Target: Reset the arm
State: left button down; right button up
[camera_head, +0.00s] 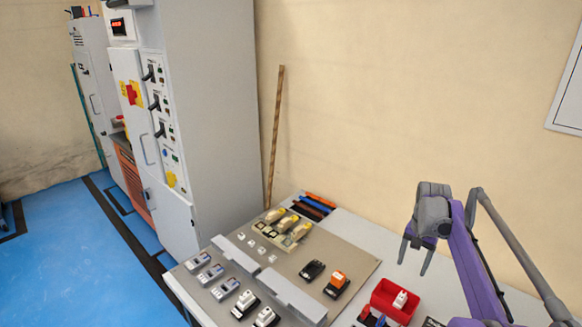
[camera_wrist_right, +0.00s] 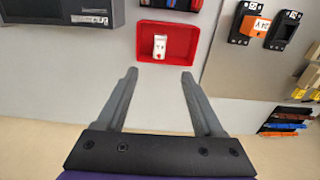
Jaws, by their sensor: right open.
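My right gripper (camera_head: 416,258) is open and empty in the head view. It hangs from my purple and grey right arm, above the right part of the table (camera_head: 349,230). In the right wrist view its two grey fingers (camera_wrist_right: 160,88) are spread apart with nothing between them. A red bin (camera_wrist_right: 192,52) lies just beyond the fingertips there, with a small white part (camera_wrist_right: 159,47) in it. The red bin also shows in the head view (camera_head: 383,306), in front of the gripper. My left gripper is in neither view.
A grey panel (camera_head: 345,262) with breakers, an orange part (camera_head: 340,279) and terminals lies on the table. A grey cabinet (camera_head: 222,110) stands at the left. A wooden stick (camera_head: 275,130) leans on the wall. A dark device (camera_wrist_right: 60,12) sits at upper left in the wrist view.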

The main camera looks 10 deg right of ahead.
jog(key=s+a+r+n+t, duration=0.1)
jog(key=s+a+n, duration=0.1)
jog(key=s+a, duration=0.45)
jog(key=s+a+r+n+t, duration=0.2)
jog(key=s+a+n, duration=0.15)
jog(key=a, duration=0.55)
jog(key=s+a+f+n+t, duration=0.1)
jog(key=s+a+f, duration=0.2)
jog(key=s, duration=0.2)
jog(key=s+a+f+n, duration=0.2)
jog(key=s+a+f, duration=0.1)
jog(key=s, duration=0.3)
jog(key=s+a+f+n+t, duration=0.1)
jog(key=s+a+f, duration=0.1)
jog(key=s+a, duration=0.2)
jog(key=shift+s+a+f+n+t, duration=0.1)
jog(key=shift+s+f+n+t, duration=0.1)
jog(key=shift+s, duration=0.25)
jog(key=shift+s+a+f+n+t, duration=0.1)
jog(key=shift+s+f+n, duration=0.1)
jog(key=shift+s, duration=0.2)
